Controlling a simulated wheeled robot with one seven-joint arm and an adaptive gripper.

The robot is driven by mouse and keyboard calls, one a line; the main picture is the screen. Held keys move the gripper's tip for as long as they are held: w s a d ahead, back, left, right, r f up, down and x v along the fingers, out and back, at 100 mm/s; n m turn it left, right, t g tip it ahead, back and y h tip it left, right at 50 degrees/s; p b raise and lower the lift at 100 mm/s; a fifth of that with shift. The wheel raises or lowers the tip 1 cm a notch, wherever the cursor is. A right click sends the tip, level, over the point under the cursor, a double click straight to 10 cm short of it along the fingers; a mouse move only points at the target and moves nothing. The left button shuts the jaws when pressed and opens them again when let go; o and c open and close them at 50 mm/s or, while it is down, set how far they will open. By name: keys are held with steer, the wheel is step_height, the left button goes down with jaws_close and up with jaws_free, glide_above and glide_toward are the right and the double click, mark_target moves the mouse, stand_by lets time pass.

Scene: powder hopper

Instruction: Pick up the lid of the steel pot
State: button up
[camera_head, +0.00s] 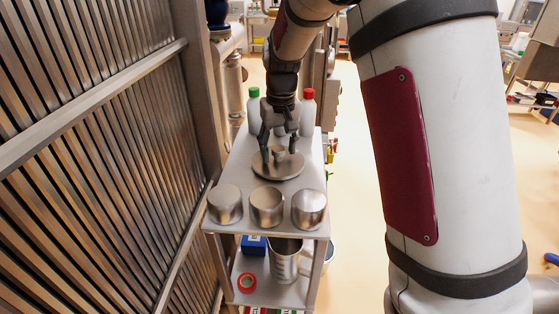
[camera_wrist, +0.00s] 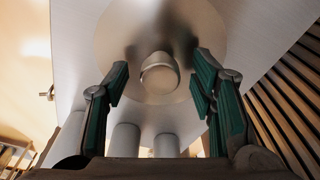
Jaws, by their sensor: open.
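The steel lid (camera_head: 290,172) is a round, flat disc with a small knob (camera_head: 278,153), lying level on the cart's top shelf. Whether anything is under the lid is hidden. My gripper (camera_head: 279,148) is open above the lid, pointing down, with one finger on each side of the knob. In the wrist view the knob (camera_wrist: 160,74) sits between the two green-padded fingers (camera_wrist: 160,86), with a gap on both sides. The lid's disc (camera_wrist: 205,30) spreads out behind it.
Three steel vessels (camera_head: 266,207) stand in a row at the cart's (camera_head: 236,172) front edge. Bottles with green (camera_head: 254,105) and red (camera_head: 308,107) caps stand behind the gripper. A slatted wall (camera_head: 95,150) flanks the left.

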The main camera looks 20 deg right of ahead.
steer(key=shift+f, duration=0.35)
steer(key=shift+w, duration=0.1)
steer(key=shift+c, duration=0.6)
jaws_close()
steer(key=shift+r, duration=0.1)
